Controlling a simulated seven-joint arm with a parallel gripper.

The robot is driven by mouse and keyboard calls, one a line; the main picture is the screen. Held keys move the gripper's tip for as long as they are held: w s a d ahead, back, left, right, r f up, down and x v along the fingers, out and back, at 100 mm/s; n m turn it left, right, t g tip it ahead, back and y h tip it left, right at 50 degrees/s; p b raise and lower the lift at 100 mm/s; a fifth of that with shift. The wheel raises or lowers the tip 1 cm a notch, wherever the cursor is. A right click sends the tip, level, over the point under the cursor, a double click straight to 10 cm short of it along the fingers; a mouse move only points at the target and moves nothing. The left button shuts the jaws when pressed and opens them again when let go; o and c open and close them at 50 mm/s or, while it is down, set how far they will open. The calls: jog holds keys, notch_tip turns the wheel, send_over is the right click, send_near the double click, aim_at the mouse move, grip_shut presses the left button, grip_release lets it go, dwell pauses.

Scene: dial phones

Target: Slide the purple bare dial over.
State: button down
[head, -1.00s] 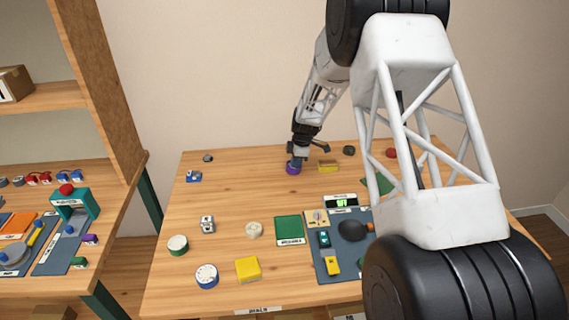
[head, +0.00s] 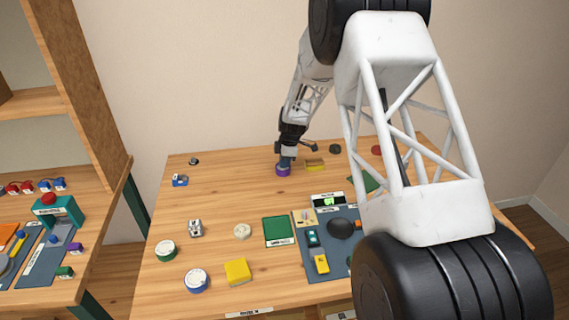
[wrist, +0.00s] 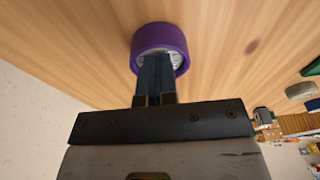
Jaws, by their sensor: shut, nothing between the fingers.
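The purple bare dial (head: 283,171) is a short round piece with a purple rim and a pale face, lying on the wooden table towards its back edge. It also shows in the wrist view (wrist: 178,36) at the top centre. My gripper (head: 286,160) is pointed down at it, fingers shut together with nothing between them. In the wrist view the shut fingertips (wrist: 155,62) overlap the dial's pale face inside the near part of the rim. I cannot tell whether they press on it. The fingers hide part of the face.
A yellow block (head: 315,165) sits just right of the dial, with a dark round piece (head: 335,149) beyond it. A blue-and-white piece (head: 180,180) lies far left. The table between is clear. A green mat (head: 279,231) and grey board (head: 330,262) lie nearer.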

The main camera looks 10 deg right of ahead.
jog(key=shift+r, duration=0.15)
notch_tip(320, 180, up, 7)
jog(key=d, duration=0.1)
jog(key=shift+d+r, duration=0.15)
dwell(0.4)
jog(key=shift+s+r, duration=0.1)
jog(key=s+r+m+t+h, duration=0.1)
jog(key=s+r+m, duration=0.3)
jog(key=s+r, duration=0.7)
jog(key=s+r+m, duration=0.5)
jog(key=s+r, duration=0.3)
jog(key=s, duration=0.6)
jog(key=s+d+r+m+t+h, duration=0.1)
jog(key=s+m, duration=0.8)
jog(key=s, duration=2.1)
jog(key=shift+r+t, duration=0.4)
jog(key=shift+r, duration=0.1)
